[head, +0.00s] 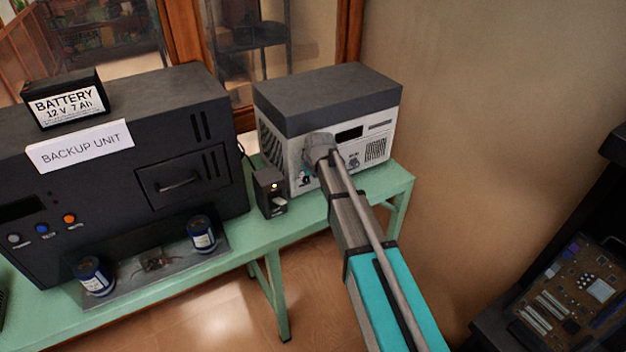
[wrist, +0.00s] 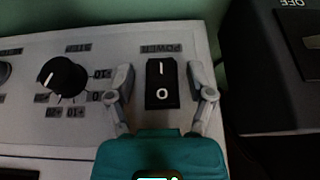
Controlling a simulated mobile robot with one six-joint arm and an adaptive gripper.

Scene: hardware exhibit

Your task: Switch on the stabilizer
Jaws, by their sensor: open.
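The stabilizer (head: 285,150), a white box with a dark grey top, stands on the green bench. In the wrist view its front panel (wrist: 30,130) shows upside-down lettering, a black knob (wrist: 62,77) and a black rocker power switch (wrist: 162,84) marked I and O. I cannot tell which side of the rocker is pressed in. My gripper (wrist: 161,82) is open, with one finger on each side of the switch; whether anything touches it is unclear. In the head view my gripper (head: 320,150) is in front of the stabilizer and hides part of its face.
A large black backup unit (head: 130,165) fills the bench (head: 236,255) further left, with a battery (head: 65,100) on top. A circuit board (head: 575,300) lies at the right.

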